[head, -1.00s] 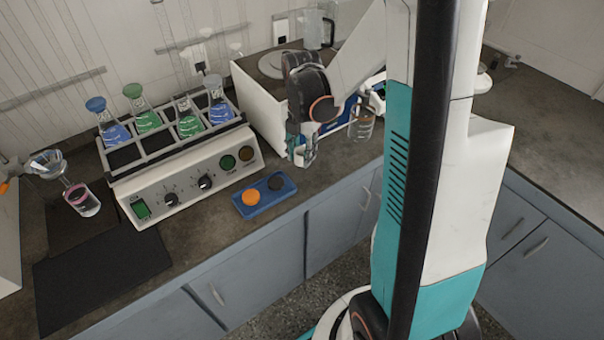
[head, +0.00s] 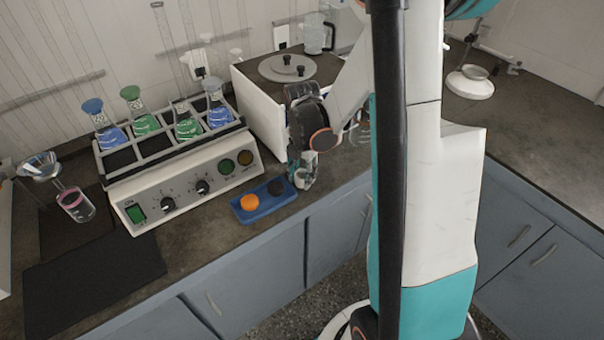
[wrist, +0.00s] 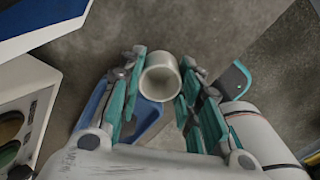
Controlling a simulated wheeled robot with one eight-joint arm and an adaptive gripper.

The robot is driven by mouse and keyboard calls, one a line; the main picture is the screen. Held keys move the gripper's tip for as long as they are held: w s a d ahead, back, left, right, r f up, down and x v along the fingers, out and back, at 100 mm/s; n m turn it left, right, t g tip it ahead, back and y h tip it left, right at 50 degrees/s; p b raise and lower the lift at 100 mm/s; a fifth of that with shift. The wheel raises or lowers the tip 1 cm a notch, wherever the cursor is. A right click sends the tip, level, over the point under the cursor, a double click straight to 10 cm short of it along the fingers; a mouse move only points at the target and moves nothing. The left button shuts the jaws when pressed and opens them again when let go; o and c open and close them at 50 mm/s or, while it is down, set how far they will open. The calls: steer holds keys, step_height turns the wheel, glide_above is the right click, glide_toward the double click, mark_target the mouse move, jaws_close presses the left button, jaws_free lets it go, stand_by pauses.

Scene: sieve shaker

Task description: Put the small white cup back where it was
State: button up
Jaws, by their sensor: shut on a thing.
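The small white cup (wrist: 160,80) is upright between the teal fingers of my gripper (wrist: 160,88) in the wrist view, its open mouth facing the camera. The fingers are shut on its two sides. I cannot tell whether its base touches the counter. In the head view my gripper (head: 303,176) points down near the counter's front edge, just right of the blue tray (head: 262,209). The cup is small and partly covered by the fingers there.
The tray holds an orange and a dark round piece. Left of it stands a shaker (head: 185,190) with several coloured flasks. A white box-like machine (head: 262,112) with a round lid stands behind my gripper. A dark mat (head: 95,268) lies front left.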

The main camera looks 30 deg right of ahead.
steer(key=o, duration=0.6)
step_height(320, 180, up, 12)
steer(key=p, duration=0.5)
steer(key=shift+r+p, duration=0.15)
steer(key=shift+p, duration=0.25)
